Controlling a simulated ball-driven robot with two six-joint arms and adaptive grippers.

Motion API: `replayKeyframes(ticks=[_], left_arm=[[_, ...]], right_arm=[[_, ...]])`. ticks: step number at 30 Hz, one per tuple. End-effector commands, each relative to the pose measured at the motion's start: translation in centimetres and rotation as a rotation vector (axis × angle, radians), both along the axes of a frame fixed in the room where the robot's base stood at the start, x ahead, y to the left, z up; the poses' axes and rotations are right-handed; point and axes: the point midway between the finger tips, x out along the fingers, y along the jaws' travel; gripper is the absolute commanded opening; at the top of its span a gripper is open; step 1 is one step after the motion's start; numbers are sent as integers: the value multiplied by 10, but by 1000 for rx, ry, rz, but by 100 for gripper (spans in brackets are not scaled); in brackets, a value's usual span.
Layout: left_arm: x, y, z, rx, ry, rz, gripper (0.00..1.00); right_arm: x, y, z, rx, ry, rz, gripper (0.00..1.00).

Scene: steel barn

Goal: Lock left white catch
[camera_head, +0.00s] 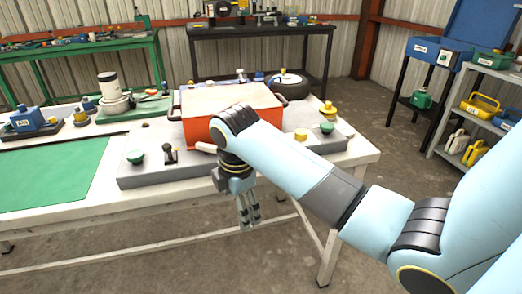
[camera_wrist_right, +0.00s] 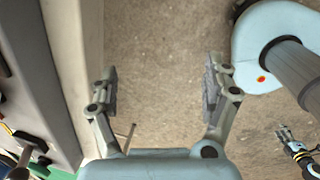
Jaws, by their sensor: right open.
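An orange box (camera_head: 197,132) with a cream lid (camera_head: 225,98) stands on the white workbench. My right forearm and wrist cover much of its front. A short pale piece (camera_head: 206,147) shows at the box's lower front, beside my wrist; I cannot tell whether it is the white catch. No other catch shows clearly. My right gripper (camera_head: 248,215) points down in front of the bench edge, empty and apart from the box. In the right wrist view its fingers (camera_wrist_right: 162,88) are wide open above the floor. What looks like my left gripper (camera_wrist_right: 284,132) is small at the right edge there.
A grey base plate (camera_head: 150,175) under the box carries a green knob (camera_head: 135,157), a black lever (camera_head: 169,154) and a yellow knob (camera_head: 300,134). A green mat (camera_head: 50,175) lies at left. Open floor lies in front of the bench.

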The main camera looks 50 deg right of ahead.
Motion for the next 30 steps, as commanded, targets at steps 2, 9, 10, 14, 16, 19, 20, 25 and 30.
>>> replayKeyframes(ticks=[2,9,10,14,16,19,20,25,30], left_arm=[[-1,0,-5,0,1,0,40],[-2,0,-15,0,3,0,40],[-2,0,-17,0,3,0,40],[-3,0,-22,0,5,0,40],[-3,0,-25,0,5,0,40],[-4,0,-29,0,6,0,40],[-4,0,-30,0,7,1,40],[-4,0,-34,0,7,1,40],[-5,0,-35,0,8,0,40]], right_arm=[[-8,1,-20,7,-1,-53,83],[-26,0,-69,27,-15,-200,83],[-28,0,-75,28,-15,-215,83],[-39,0,-102,38,-20,-283,83],[-44,0,-116,41,-21,-315,83],[-51,-1,-134,46,-23,-354,83],[-53,-1,-139,48,-24,-365,83],[-63,-1,-159,53,-26,-411,83],[-66,-1,-167,56,-29,-432,83]])
